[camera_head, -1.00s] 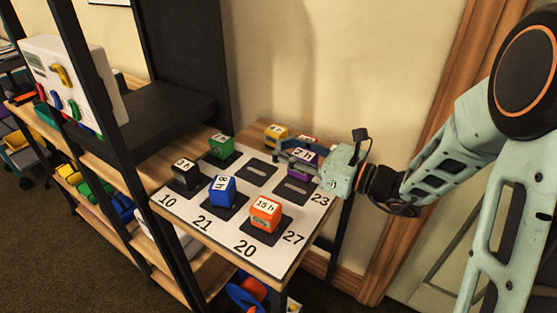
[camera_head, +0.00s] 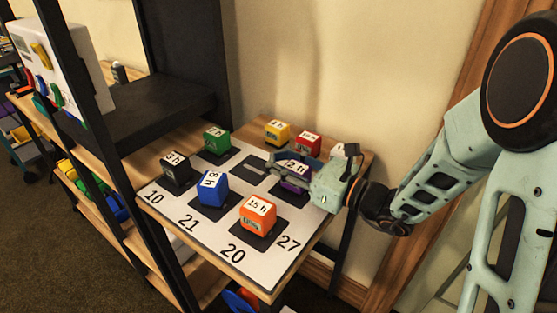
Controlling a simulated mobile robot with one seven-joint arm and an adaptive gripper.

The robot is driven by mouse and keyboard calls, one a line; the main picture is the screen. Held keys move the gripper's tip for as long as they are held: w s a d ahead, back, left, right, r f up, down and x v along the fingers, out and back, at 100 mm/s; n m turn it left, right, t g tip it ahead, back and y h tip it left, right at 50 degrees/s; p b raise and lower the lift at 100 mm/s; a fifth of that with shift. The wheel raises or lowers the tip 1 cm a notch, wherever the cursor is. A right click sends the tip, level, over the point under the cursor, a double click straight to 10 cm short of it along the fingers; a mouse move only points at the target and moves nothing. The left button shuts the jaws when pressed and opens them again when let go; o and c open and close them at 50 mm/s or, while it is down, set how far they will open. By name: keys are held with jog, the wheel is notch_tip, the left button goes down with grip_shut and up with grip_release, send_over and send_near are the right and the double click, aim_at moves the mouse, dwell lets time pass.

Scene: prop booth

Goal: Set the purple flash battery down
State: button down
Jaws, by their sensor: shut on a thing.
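The purple flash battery (camera_head: 294,184), with a white "2 h" label on top, is at the right side of the white numbered board (camera_head: 181,223). My gripper (camera_head: 292,170) reaches in from the right and is shut on it, covering part of its sides. The battery is upright over a dark square pad (camera_head: 287,201), whose near part shows below it. I cannot tell whether its base touches the pad.
An orange block (camera_head: 257,217), a blue block (camera_head: 212,190), a black block (camera_head: 175,170) and a green block (camera_head: 215,140) stand on other pads. A middle pad (camera_head: 249,168) is bare. Yellow (camera_head: 277,132) and red (camera_head: 306,144) blocks stand behind the board.

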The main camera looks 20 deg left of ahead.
aim_at(307, 172)
jog(key=c, duration=2.2)
grip_release()
jog(key=shift+f, duration=0.2)
jog(key=o, duration=0.8)
jog(key=shift+r, duration=0.2)
jog(key=shift+d, duration=0.2)
jog(key=p+v, duration=0.1)
jog(key=v, duration=1)
jog(key=shift+s+d, duration=0.2)
jog(key=shift+d, duration=0.1)
jog(key=shift+r, duration=0.1)
